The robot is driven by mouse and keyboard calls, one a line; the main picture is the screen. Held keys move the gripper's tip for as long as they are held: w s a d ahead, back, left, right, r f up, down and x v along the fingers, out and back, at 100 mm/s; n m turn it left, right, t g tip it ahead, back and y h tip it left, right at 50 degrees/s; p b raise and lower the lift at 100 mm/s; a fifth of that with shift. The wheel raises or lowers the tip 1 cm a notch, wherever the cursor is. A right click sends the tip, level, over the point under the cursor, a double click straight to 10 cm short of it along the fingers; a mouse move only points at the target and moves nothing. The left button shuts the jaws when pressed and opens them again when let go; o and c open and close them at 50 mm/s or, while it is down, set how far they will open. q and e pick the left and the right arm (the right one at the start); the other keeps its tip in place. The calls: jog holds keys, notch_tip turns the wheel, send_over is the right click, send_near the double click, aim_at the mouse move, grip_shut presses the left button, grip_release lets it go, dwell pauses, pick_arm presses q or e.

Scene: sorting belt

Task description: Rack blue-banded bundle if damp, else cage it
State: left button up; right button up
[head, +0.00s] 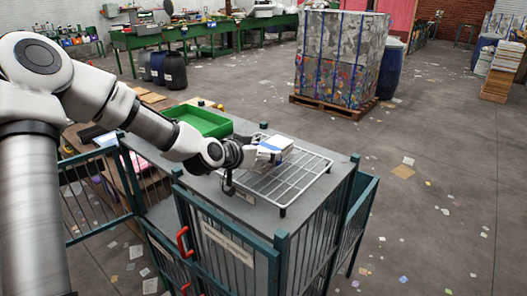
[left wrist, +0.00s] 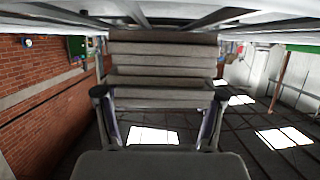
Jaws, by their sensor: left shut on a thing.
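The blue-banded bundle (head: 277,144), a pale stack with a blue strip, is at my left gripper (head: 250,154) in the head view. In the left wrist view the bundle (left wrist: 162,62) shows as grey layers between the two fingers, and the gripper (left wrist: 158,98) is shut on it. The bundle is over the far part of the white wire rack (head: 308,171); I cannot tell whether it touches the wires. The rack stands on the grey top of the green-framed cage (head: 282,243). Whether the bundle is damp does not show. My right gripper is out of view.
Red handles (head: 182,241) are on the cage front. A green tray (head: 203,121) lies behind my left arm. A large strapped bale (head: 340,62) on a pallet stands beyond, beside a blue barrel (head: 388,73). The floor at right is open with scattered scraps.

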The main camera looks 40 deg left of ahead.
pick_arm(q)
jog(key=o, duration=1.5)
jog(key=shift+c, duration=0.2)
